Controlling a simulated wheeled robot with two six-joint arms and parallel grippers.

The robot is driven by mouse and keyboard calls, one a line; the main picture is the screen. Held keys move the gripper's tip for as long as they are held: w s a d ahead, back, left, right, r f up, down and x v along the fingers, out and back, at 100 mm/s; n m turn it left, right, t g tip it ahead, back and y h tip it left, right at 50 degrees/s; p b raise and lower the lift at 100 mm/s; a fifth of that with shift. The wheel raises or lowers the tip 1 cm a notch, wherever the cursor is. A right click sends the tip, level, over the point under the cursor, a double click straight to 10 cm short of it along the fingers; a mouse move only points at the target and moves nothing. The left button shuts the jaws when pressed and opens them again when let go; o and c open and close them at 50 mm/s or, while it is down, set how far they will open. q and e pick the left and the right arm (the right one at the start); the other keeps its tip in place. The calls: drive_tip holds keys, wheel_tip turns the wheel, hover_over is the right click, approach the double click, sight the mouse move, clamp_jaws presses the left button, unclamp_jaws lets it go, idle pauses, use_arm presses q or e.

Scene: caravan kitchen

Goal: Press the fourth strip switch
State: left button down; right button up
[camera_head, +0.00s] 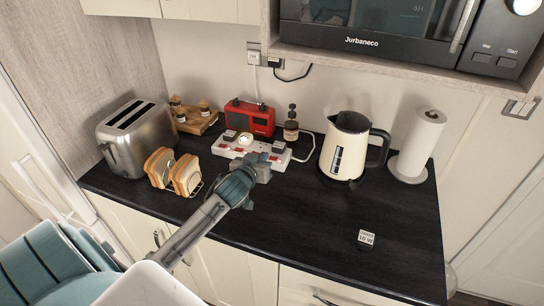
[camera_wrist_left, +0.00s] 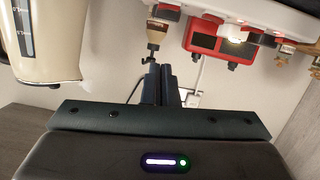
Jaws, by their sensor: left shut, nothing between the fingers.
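The white power strip (camera_head: 228,149) lies on the dark counter in front of the red radio, with several plugs in it and small red switches along it. My left gripper (camera_head: 262,165) is shut and empty, with its tip at the front right part of the strip. It hides some of the switches, so I cannot tell which switch is nearest or whether it touches one. In the left wrist view, which is upside down, the shut fingers (camera_wrist_left: 167,85) point toward the strip's white edge (camera_wrist_left: 205,4) at the top. My right gripper is not in view.
A toaster (camera_head: 138,135) and a toast rack (camera_head: 174,172) with bread stand left. The red radio (camera_head: 250,117) and a dark bottle (camera_head: 291,128) stand behind the strip. A kettle (camera_head: 343,150) and paper roll (camera_head: 417,146) stand right. The front right counter is mostly clear around a small cube (camera_head: 366,238).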

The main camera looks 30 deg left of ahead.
use_arm(q)
drive_tip(key=p, duration=0.2)
hover_over(272, 158)
drive_tip(key=s+d, duration=0.1)
drive_tip(key=s, duration=0.2)
drive_tip(key=f, duration=0.2)
drive_tip(key=w+f+p, duration=0.1)
drive_tip(key=f, duration=0.1)
drive_tip(key=shift+d+f+p, duration=0.1)
drive_tip(key=shift+f+p, duration=0.1)
drive_tip(key=shift+p, duration=0.1)
drive_tip(key=shift+s+d+f, duration=0.1)
drive_tip(key=shift+f, duration=0.45)
drive_tip(key=shift+f, duration=0.1)
